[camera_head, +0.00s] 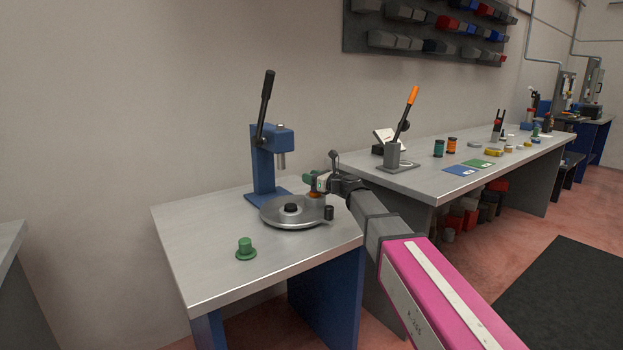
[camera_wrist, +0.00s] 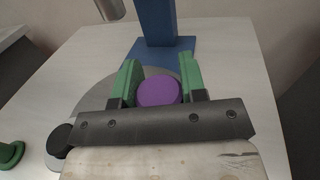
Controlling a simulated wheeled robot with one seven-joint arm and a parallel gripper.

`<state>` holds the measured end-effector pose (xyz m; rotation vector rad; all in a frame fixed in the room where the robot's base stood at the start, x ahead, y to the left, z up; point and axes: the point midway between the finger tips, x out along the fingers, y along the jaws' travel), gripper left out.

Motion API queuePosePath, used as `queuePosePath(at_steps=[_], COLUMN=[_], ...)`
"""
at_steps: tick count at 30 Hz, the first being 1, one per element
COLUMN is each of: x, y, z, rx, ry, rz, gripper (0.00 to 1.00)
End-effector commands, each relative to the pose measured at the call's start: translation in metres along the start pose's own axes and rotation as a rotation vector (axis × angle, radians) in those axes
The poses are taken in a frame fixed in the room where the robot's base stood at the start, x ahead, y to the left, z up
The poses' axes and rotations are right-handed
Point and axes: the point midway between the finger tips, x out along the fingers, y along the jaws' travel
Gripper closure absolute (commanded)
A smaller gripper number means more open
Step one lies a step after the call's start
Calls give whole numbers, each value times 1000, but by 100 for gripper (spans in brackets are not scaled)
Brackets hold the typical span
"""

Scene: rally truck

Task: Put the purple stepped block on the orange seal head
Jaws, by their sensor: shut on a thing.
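The purple stepped block (camera_wrist: 158,91) sits between the green fingers of my gripper (camera_wrist: 160,70) in the wrist view, and only its round top shows there. My gripper (camera_head: 312,180) is shut on it, over the right part of a grey round turntable (camera_head: 283,217). In the head view the purple block cannot be made out behind the fingers. The orange seal head (camera_head: 314,195) shows as a small orange band just under the gripper, on the turntable's right side. Whether the block touches it is not clear.
A blue lever press (camera_head: 263,172) stands behind the turntable, with a black handle. A green knobbed piece (camera_head: 245,249) stands on the bench's front left. A black knob (camera_head: 328,213) rises at the turntable's right edge. The bench's left side (camera_head: 192,235) is clear.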

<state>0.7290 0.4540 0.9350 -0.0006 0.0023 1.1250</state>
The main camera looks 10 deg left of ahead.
Motion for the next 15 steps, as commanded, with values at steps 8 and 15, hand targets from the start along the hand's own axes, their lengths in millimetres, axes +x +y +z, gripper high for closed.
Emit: queuePosePath(at_steps=[8,15], x=[0,0], y=[0,0], z=[-1,-2], rx=[0,0], ry=[-1,-1], rz=[0,0], gripper=[90,36])
